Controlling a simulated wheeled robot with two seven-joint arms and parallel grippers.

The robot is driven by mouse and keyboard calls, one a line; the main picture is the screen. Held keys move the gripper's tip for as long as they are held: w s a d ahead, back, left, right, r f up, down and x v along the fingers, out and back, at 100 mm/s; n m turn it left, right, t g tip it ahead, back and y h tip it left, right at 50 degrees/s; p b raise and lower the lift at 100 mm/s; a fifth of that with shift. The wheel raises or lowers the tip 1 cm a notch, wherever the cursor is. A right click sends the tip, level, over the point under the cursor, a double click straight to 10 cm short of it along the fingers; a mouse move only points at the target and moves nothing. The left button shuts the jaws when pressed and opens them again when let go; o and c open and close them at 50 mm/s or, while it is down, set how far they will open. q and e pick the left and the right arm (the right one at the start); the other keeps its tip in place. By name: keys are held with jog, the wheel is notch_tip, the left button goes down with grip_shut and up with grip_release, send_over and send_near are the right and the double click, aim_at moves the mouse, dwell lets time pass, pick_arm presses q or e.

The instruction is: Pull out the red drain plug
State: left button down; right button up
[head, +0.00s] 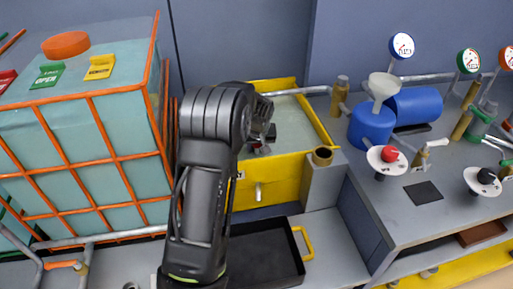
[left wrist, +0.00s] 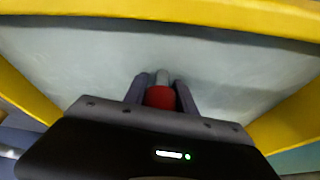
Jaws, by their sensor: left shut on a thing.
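The red drain plug (left wrist: 160,97) sits between the two fingers of my left gripper (left wrist: 161,86) in the left wrist view, with a pale grey stub showing just beyond it. The gripper is shut on the plug. In the head view my left gripper (head: 262,142) is over the front part of the yellow-rimmed tank (head: 322,122), and my arm hides much of the plug there. I cannot tell whether the plug is still seated. My right gripper is in neither view.
A black tray (head: 262,255) with a yellow handle lies below the tank. A caged teal container (head: 85,150) stands left. Right, a grey bench (head: 385,205) holds blue canisters (head: 413,104), a funnel (head: 382,86), gauges and valves.

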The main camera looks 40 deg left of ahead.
pick_arm(q)
jog(key=c, duration=1.6)
grip_release()
jog(key=shift+c, duration=0.2)
jog(key=c, duration=0.4)
jog(key=shift+r, duration=0.4)
jog(key=shift+r+p, duration=1.65)
jog(key=shift+r, duration=0.65)
